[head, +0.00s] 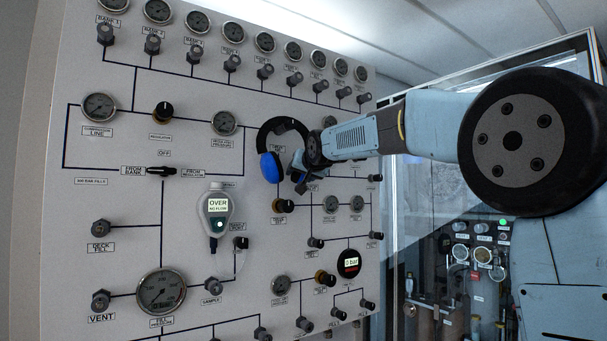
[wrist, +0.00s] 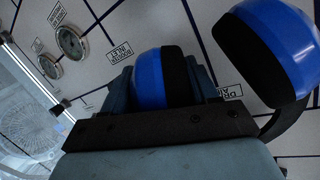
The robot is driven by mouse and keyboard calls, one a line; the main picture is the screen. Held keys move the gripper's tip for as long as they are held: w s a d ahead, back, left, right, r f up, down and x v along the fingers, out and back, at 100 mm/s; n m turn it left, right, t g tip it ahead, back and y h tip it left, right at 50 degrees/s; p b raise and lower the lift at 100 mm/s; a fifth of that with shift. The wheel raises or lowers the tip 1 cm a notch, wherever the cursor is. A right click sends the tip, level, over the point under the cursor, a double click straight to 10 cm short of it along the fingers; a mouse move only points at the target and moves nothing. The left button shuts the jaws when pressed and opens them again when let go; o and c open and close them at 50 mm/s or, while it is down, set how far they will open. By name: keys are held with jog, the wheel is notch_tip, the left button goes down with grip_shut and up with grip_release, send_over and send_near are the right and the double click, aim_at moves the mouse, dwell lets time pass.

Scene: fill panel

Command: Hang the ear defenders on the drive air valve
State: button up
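The ear defenders have blue cups and a black headband. In the head view one blue cup (head: 269,167) hangs in front of the panel, and the headband arches above it. My gripper (head: 298,174) is at the other cup, which it mostly hides. In the wrist view my gripper (wrist: 163,88) has its fingers closely on both sides of one blue cup (wrist: 150,78); the other cup (wrist: 275,52) is to the right, outside the fingers. A partly covered label starting "DRIVE A" (wrist: 229,92) shows between the cups. The drive air valve itself I cannot make out; whether the headband touches it is unclear.
The white panel (head: 130,230) carries gauges, knobs and labels. A gas meter (head: 216,212) hangs left of my gripper. Knobs (head: 284,206) stick out just below the ear defenders. A glass-fronted cabinet (head: 430,200) stands at the right, behind my arm.

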jog(key=o, duration=0.5)
jog(key=v, duration=1.3)
jog(key=shift+s+d, duration=0.15)
jog(key=shift+s, duration=0.1)
jog(key=s+d+f+g+h, duration=0.1)
jog(key=s+d+f+g, duration=0.2)
jog(key=s+d+f, duration=0.4)
jog(key=s+d+f+g+h, duration=0.2)
jog(key=s+d+f, duration=0.4)
jog(key=s+f, duration=0.8)
jog(key=s+d+f+g+h, duration=0.2)
jog(key=s+d+f+g, duration=0.2)
jog(key=s+d+f, duration=0.3)
jog(key=shift+s+d+f, duration=0.1)
jog(key=shift+s+f, duration=0.65)
jog(key=shift+f, duration=0.75)
jog(key=shift+s+d+f, duration=0.15)
jog(key=shift+s+f, duration=0.65)
jog(key=shift+f, duration=0.75)
jog(key=shift+s+d+f, duration=0.1)
jog(key=shift+s+f, duration=0.65)
jog(key=shift+f, duration=0.75)
